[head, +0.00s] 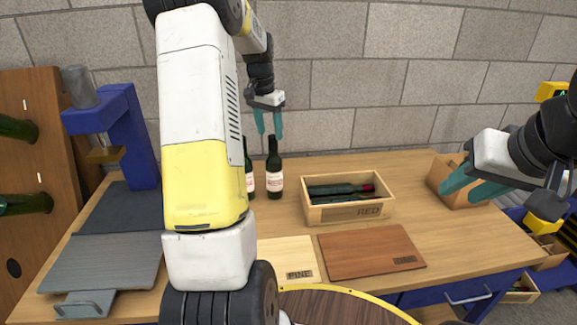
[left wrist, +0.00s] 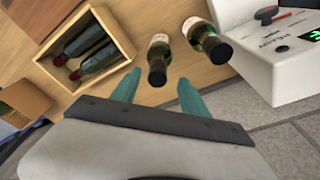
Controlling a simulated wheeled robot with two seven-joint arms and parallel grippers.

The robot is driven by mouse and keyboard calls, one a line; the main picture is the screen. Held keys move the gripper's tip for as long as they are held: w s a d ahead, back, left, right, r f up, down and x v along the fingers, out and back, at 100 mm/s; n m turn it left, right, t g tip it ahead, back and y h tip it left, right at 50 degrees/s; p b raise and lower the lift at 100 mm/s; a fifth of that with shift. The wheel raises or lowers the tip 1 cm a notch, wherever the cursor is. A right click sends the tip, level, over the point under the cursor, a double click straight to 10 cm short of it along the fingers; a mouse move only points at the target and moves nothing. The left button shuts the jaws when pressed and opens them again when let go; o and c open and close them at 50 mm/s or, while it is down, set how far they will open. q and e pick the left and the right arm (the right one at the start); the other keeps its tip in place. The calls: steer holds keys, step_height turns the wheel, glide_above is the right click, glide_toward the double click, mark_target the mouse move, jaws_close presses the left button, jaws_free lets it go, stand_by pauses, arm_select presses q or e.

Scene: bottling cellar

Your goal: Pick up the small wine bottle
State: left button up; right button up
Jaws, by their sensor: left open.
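Two dark wine bottles with pale labels stand upright side by side on the wooden table. One bottle (head: 274,180) is in full view in the head view; the other bottle (head: 249,183) is partly hidden by my left arm. In the left wrist view, one bottle (left wrist: 158,58) lies between the finger directions, and the other bottle (left wrist: 206,42) is to its right and looks a little larger. I cannot tell for certain which is the small one. My left gripper (head: 268,122) is open and empty, above the bottles with its fingers down. My right gripper (head: 460,192) looks open and empty at the right.
A wooden crate (head: 340,213) marked RED holds dark bottles lying down. A blue machine (head: 128,140) stands left.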

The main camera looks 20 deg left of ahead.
mark_target(273, 136)
arm_select(q)
steer(key=f, duration=0.2)
steer(key=w+f, duration=0.1)
steer(key=f, duration=0.1)
steer(key=shift+d, duration=0.25)
jaws_close()
steer(key=shift+r, duration=0.1)
stand_by(1.0)
